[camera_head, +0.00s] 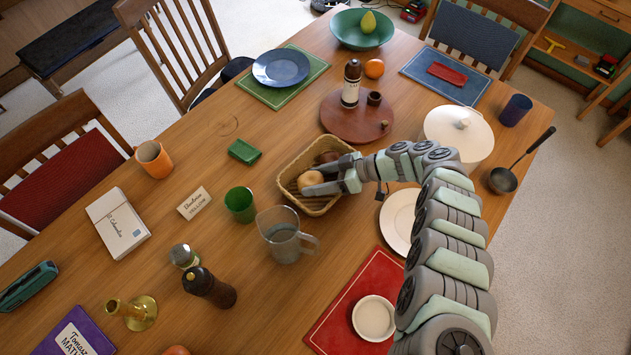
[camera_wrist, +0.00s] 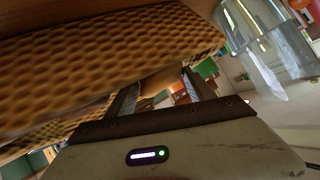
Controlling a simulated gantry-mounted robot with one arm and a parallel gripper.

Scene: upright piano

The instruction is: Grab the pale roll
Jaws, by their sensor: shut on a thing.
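The pale roll (camera_head: 311,181) sits in the woven basket (camera_head: 287,188) on the table. My gripper (camera_head: 309,178) reaches in from the right and is shut on it, one finger on each side. A darker brown roll (camera_head: 328,157) lies behind it in the same basket. In the wrist view the basket's weave (camera_wrist: 90,60) fills the upper left, close to my fingers (camera_wrist: 158,96). The roll is mostly hidden there, and I cannot make out its outline.
A clear pitcher (camera_head: 283,237) stands just in front of the basket, and a green cup (camera_head: 240,204) to its left. A plate (camera_head: 399,218) lies partly under my arm, with a white lidded pot (camera_head: 458,128) beyond. A round wooden board (camera_head: 345,124) lies behind the basket.

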